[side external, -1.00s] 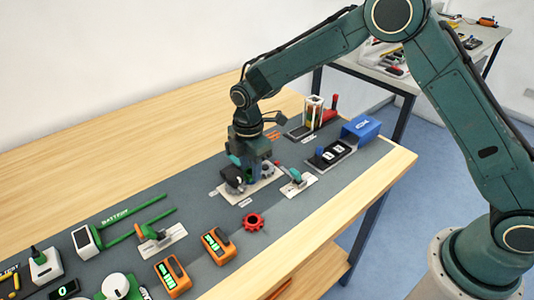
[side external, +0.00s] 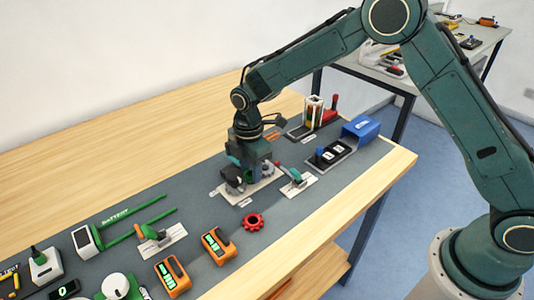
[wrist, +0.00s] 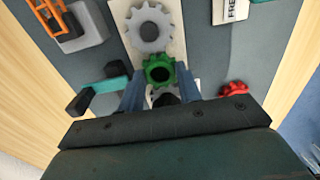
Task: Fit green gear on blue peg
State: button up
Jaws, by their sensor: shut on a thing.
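The green gear (wrist: 159,71) shows in the wrist view between the two fingertips of my gripper (wrist: 161,80), which is shut on it. It lies over the light base plate (wrist: 118,12), just below a grey gear (wrist: 149,29) on that plate. In the side external view my gripper (side external: 250,176) is low over the plate (side external: 262,191), and the green gear is mostly hidden there. The blue peg cannot be made out; the gear and fingers cover the spot beneath. I cannot tell whether the gear is around a peg.
A red gear (side external: 253,222) lies loose on the grey mat in front of the plate. A small lever device (side external: 297,181) stands close to the right of my gripper. Orange boxes (side external: 218,245) stand at the front left. The mat behind the plate is mostly clear.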

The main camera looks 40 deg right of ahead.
jog(key=shift+f, duration=0.25)
dwell(0.4)
jog(key=o, duration=1)
jog(key=shift+r, duration=0.1)
jog(key=shift+w+r, duration=0.15)
jog(key=shift+r, duration=3.25)
